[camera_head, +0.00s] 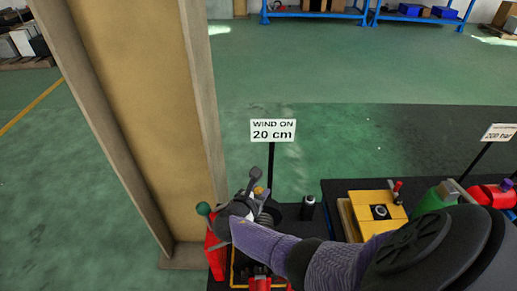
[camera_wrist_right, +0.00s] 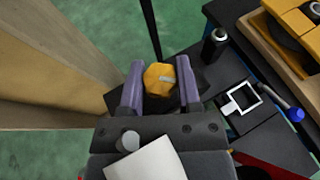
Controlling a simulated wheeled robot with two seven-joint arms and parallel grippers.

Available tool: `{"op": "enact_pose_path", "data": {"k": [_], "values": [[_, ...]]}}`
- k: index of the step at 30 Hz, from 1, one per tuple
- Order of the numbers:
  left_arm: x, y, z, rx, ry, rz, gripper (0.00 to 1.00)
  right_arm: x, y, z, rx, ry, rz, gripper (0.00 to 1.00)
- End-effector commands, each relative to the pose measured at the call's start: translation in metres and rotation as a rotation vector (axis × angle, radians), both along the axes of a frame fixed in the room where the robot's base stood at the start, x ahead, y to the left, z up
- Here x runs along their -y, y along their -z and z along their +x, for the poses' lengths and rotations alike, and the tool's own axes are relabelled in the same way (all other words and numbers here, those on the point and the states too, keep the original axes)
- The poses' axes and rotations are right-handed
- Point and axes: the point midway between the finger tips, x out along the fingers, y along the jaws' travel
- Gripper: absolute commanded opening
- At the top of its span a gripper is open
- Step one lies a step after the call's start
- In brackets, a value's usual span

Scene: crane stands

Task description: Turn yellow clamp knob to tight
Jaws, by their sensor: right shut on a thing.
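The yellow clamp knob (camera_wrist_right: 160,78) shows in the right wrist view, with a pale pointer mark on its top. My right gripper (camera_wrist_right: 160,86) has one purple finger on each side of it and is shut on it. In the head view, my right gripper (camera_head: 238,216) reaches in from the lower right to the stand beside the beige column, and only a small yellow part (camera_head: 258,190) shows there. Most of the knob is hidden by the gripper in that view. My left gripper is not in view.
A "WIND ON 20 cm" sign (camera_head: 272,131) stands on a post behind the stand. A beige column (camera_head: 140,110) rises close on the left. A black bottle (camera_head: 308,207), a yellow block (camera_head: 378,212) and a green cylinder (camera_head: 434,200) stand to the right. A green-knobbed lever (camera_head: 204,209) is close by.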

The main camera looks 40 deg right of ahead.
Motion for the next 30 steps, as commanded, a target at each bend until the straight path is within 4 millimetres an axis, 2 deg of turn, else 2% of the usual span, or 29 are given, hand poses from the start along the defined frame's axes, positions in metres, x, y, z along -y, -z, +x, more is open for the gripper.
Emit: {"op": "enact_pose_path", "data": {"k": [9, 24, 25, 29, 30], "values": [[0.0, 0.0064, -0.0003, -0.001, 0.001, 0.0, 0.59, 0.0002, 0.0002, 0.0005, 0.002, 0.094, 0.0, 0.0], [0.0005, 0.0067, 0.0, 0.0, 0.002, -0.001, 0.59, 0.0005, -0.0004, 0.0002, 0.001, 0.11, -0.001, 0.0], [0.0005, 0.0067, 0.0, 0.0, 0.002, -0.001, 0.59, 0.0005, -0.0004, 0.0002, 0.001, 0.11, -0.001, 0.47], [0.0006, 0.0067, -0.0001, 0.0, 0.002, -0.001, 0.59, 0.0005, -0.0004, 0.0002, 0.001, 0.108, -0.001, 0.74], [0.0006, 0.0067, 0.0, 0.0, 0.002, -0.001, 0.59, 0.0005, -0.0003, 0.0002, 0.001, 0.108, -0.001, 0.78]]}}
